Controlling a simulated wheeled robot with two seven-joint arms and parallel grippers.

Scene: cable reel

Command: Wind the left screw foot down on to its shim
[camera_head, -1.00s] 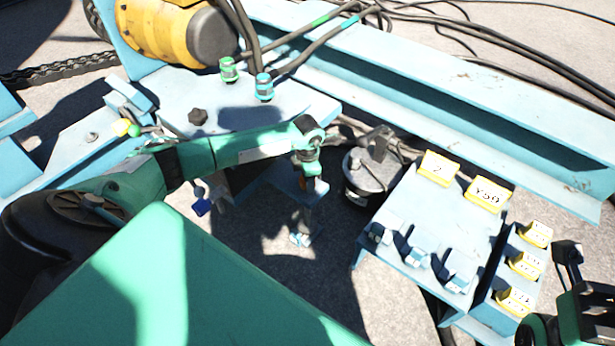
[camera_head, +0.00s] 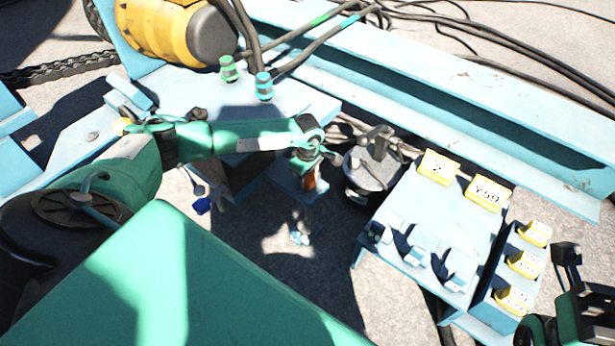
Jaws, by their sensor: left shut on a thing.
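My left arm reaches across the blue machine frame, and its wrist hangs over a blue bracket (camera_head: 285,186). The fingers are small and partly in shadow, so the exact grip is unclear. I cannot make out the shim or any gap under the foot. A darker blue piece (camera_head: 202,206) on a grey stem shows to the left. My right gripper (camera_head: 566,256) is only partly in view at the lower right edge.
A dark round pot (camera_head: 372,172) stands close to the right of my left wrist. A blue stand (camera_head: 437,205) with yellow tags is further right. A long blue beam (camera_head: 440,95), cables and a yellow drum (camera_head: 165,32) lie behind. Bare ground (camera_head: 245,225) lies below the bracket.

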